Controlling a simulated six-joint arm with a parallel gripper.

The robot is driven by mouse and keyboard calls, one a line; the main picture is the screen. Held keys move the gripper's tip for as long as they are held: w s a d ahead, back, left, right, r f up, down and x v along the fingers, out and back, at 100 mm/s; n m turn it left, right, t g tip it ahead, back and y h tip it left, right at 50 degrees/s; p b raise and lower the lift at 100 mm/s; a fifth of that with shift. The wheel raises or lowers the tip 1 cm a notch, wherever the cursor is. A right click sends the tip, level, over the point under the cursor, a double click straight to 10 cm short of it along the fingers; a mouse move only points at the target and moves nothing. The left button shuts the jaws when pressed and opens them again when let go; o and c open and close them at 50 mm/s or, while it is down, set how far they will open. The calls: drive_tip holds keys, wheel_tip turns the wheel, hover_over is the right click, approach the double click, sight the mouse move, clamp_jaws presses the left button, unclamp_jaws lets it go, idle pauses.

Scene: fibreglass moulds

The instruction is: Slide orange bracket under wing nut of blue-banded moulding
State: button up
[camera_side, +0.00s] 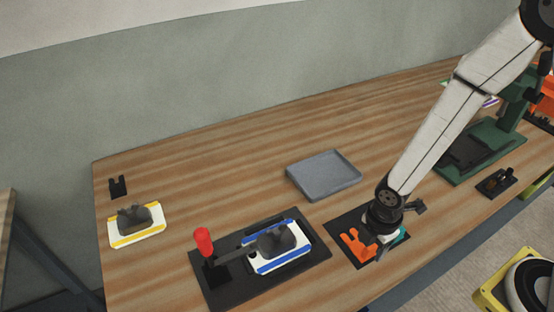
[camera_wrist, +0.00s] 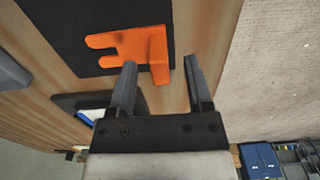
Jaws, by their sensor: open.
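The orange bracket (camera_side: 355,247) lies on a dark mat in the side view, with its prongs pointing left. In the wrist view the bracket (camera_wrist: 130,46) shows prongs and a raised tab. My gripper (camera_wrist: 160,62) is open, and the tab's lower end appears between its fingertips; I cannot tell whether they touch it. The blue-banded moulding (camera_side: 284,264) is white with blue stripes and sits on a dark base plate, left of the bracket. A dark grey form (camera_side: 277,240) rises from it; the wing nut is too small to make out clearly.
A red-handled clamp (camera_side: 204,241) reaches over the blue-banded moulding from the left. A yellow-banded moulding (camera_side: 120,239) and a small black block (camera_side: 118,186) lie far left. A grey tray (camera_side: 324,176) stands behind. A green machine (camera_side: 485,150) is at right.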

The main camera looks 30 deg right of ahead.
drive_tip(key=shift+f, duration=0.6)
clamp_jaws()
